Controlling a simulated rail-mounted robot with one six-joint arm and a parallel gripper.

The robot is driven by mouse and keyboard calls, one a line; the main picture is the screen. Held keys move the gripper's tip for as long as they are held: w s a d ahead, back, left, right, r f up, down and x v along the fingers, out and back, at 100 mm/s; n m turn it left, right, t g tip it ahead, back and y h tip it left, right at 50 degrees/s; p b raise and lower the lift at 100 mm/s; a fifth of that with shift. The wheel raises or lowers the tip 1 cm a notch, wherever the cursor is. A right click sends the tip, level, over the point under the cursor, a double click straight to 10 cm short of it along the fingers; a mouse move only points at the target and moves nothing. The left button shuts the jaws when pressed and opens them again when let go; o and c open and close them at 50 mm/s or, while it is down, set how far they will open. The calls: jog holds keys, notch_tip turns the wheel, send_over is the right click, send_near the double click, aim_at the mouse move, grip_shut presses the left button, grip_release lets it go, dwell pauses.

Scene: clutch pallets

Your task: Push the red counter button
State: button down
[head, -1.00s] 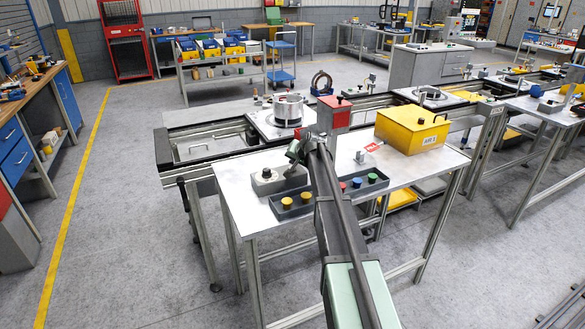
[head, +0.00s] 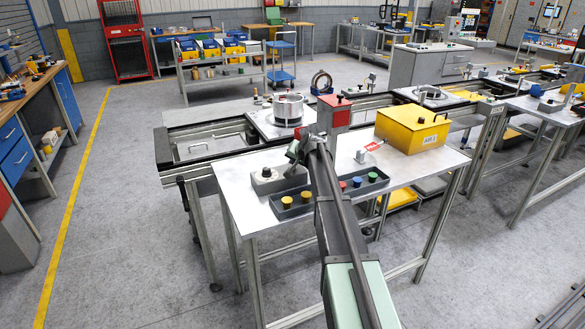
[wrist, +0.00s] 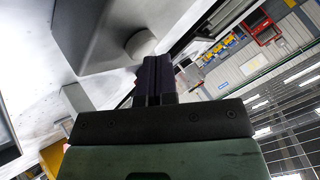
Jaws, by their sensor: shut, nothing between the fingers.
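My gripper (head: 291,168) is shut and empty, pointing down at the right side of a small grey box (head: 262,186) on the near table (head: 232,180). In the wrist view the dark fingers (wrist: 156,60) are together, close beside a pale round knob (wrist: 141,44) on a grey box (wrist: 100,30); I cannot tell whether they touch. This knob does not look red. A small red cap (head: 343,184) shows in the dark button tray (head: 306,207), partly behind my arm. I cannot tell which of these is the counter button.
A yellow box (head: 410,133) stands at the table's right. A silver pot (head: 288,108) stands on the conveyor behind. The table's left front is clear.

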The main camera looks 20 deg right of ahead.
jog(key=shift+f, duration=0.3)
jog(key=shift+r, duration=0.15)
jog(key=shift+r+p, duration=0.35)
jog(key=shift+p, duration=0.05)
notch_tip(320, 180, up, 6)
jog(key=p, duration=0.6)
jog(key=shift+r, duration=0.2)
jog(key=shift+f, duration=0.2)
